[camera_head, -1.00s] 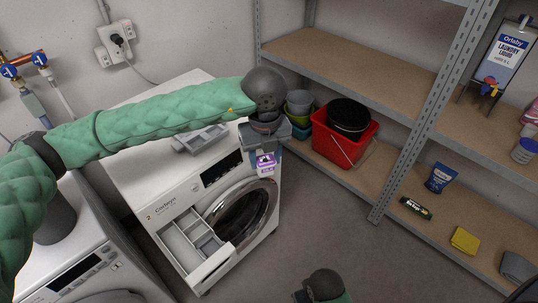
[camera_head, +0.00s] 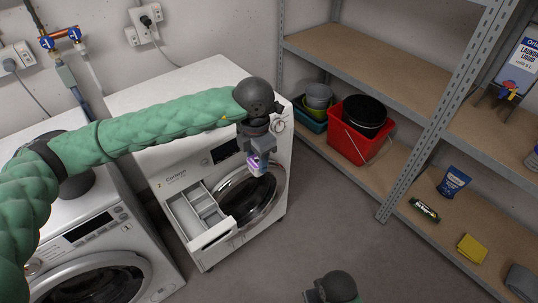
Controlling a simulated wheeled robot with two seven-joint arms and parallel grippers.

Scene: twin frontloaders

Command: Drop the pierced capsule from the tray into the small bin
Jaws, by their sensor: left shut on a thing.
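My left gripper (camera_head: 257,158) is shut on the small purple and white capsule (camera_head: 257,168), in front of the washing machine's round door. The capsule hangs at the fingertips, clear of the machine as far as I can see; a pierced spot is too small to make out. The grey tray on the machine top is hidden behind my left arm. I cannot tell which container is the small bin; a black bucket (camera_head: 366,113) sits in a red bucket (camera_head: 352,146) on the lower shelf. My right arm's wrist shows at the bottom edge, its fingers out of view.
The washing machine (camera_head: 162,165) has its detergent drawer (camera_head: 203,217) pulled out. A second washer (camera_head: 92,237) stands at the left. Small grey and green tubs (camera_head: 318,97) stand beside the red bucket. The lower shelf holds a blue pouch (camera_head: 453,182) and yellow cloth (camera_head: 471,249). The floor between is clear.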

